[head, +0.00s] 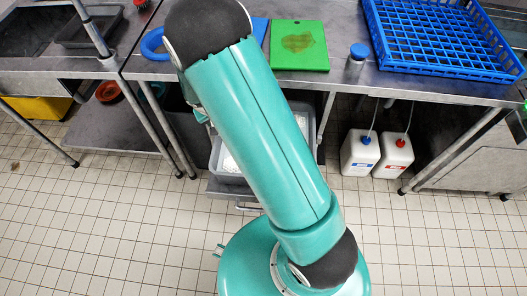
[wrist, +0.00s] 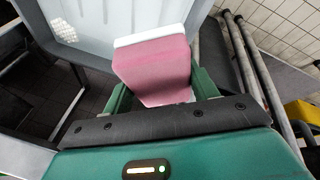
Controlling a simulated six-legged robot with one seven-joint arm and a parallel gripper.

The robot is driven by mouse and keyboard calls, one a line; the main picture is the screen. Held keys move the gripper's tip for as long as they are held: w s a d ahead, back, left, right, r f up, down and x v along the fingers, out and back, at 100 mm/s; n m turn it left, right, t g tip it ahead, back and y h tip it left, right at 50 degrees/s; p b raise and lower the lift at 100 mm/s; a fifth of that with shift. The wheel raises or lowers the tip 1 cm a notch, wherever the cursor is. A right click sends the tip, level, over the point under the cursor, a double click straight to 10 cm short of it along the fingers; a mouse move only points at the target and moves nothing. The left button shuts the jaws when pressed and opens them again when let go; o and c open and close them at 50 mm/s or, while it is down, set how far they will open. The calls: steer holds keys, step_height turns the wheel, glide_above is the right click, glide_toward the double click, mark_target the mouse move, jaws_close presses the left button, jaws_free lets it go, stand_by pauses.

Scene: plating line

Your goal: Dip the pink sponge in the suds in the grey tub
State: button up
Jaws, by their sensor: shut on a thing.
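The pink sponge (wrist: 152,68) with a white layer along its far edge sits between the green fingers of my gripper (wrist: 160,92) in the wrist view. The gripper is shut on it. The grey tub (wrist: 115,22) lies beyond the sponge, with white suds (wrist: 63,30) at the upper left. The sponge overlaps the tub's near side in this view, clear of the visible suds; its height over the tub cannot be told. In the head view the tub (head: 214,155) is partly hidden behind my arm, with some suds (head: 230,164) showing. My gripper and the sponge are hidden there.
A steel table holds a green board (head: 312,58) with a brown stain, a shaker with a blue cap (head: 356,58) and a blue rack (head: 440,35). Two white jugs (head: 362,155) stand below. Table legs flank the tub. The tiled floor in front is clear.

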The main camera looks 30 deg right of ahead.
steer(key=shift+f, duration=2.15)
